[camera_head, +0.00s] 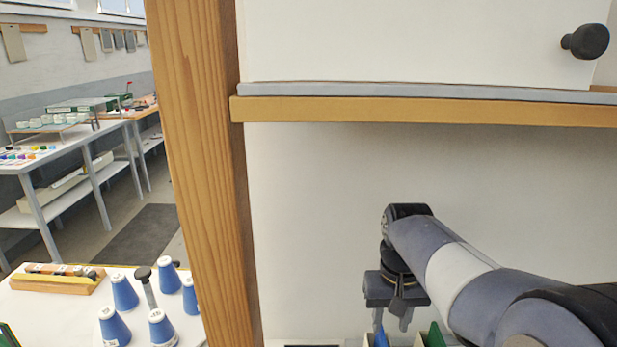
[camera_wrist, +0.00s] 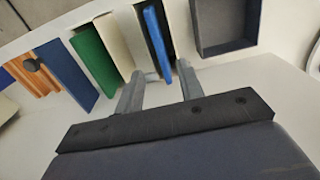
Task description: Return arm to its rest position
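My gripper (camera_head: 393,321) points down in front of the pale panel in the head view, over a row of upright coloured pieces at the bottom edge. In the wrist view my gripper (camera_wrist: 160,72) has its two fingers apart, with a clear gap between them and nothing held. A narrow blue piece (camera_wrist: 158,40) stands just beyond the fingertips; I cannot tell whether a finger touches it. My arm reaches in from the lower right of the head view.
A thick wooden post (camera_head: 200,170) stands left of my arm, and a wooden shelf edge (camera_head: 420,110) crosses above it. The wrist view shows a green board (camera_wrist: 95,62), a blue board (camera_wrist: 68,72) and an empty dark tray (camera_wrist: 225,50). Blue cones (camera_head: 123,293) stand at lower left.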

